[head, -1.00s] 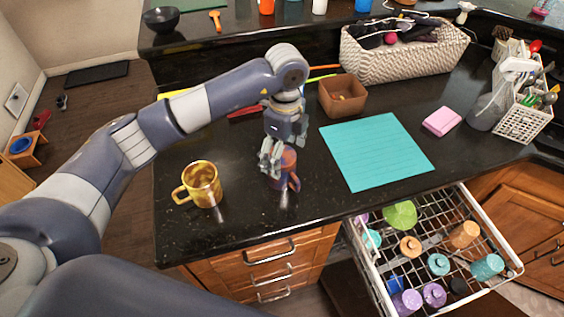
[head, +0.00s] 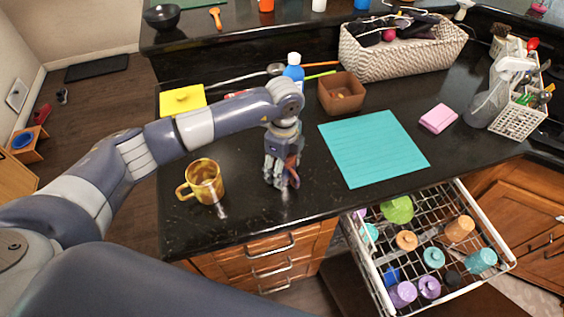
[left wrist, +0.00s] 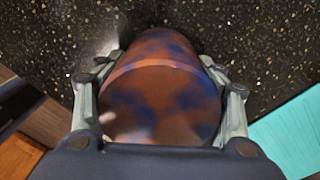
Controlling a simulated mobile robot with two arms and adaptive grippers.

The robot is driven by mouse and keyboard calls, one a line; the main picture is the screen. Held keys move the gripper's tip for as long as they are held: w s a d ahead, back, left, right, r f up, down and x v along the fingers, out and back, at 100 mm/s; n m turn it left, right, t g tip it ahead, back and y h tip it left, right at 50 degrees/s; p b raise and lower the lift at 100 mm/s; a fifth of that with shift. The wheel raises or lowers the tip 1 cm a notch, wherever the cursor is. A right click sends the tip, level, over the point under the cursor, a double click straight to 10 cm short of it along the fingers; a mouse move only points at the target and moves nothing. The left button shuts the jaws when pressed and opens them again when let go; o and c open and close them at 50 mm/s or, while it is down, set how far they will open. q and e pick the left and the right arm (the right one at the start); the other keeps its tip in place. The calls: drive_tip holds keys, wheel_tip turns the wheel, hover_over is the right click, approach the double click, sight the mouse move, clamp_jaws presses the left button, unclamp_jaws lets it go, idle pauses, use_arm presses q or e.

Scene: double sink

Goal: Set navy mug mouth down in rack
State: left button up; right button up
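The mug (head: 292,167) is mottled navy and reddish brown. It stands on the black counter, mostly hidden by my left gripper (head: 280,178), with its handle showing on the right. In the left wrist view the mug (left wrist: 160,105) fills the space between the two fingers of my left gripper (left wrist: 160,68), round end towards the camera. The fingers lie close along both sides; whether they press on it is unclear. The white wire rack (head: 489,222) is pulled out below the counter at right, holding several cups, purple, teal, orange and green. My right gripper is out of view.
A yellow-brown mug (head: 205,183) stands left of my gripper. A teal mat (head: 374,148) lies to its right. Behind are a brown box (head: 340,95), a blue bottle (head: 293,72) and a woven basket (head: 400,60). A pink sponge (head: 438,119) lies at right.

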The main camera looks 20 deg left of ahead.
use_arm(q)
drive_tip(key=shift+c, duration=1.1)
drive_tip(key=shift+r, duration=0.1)
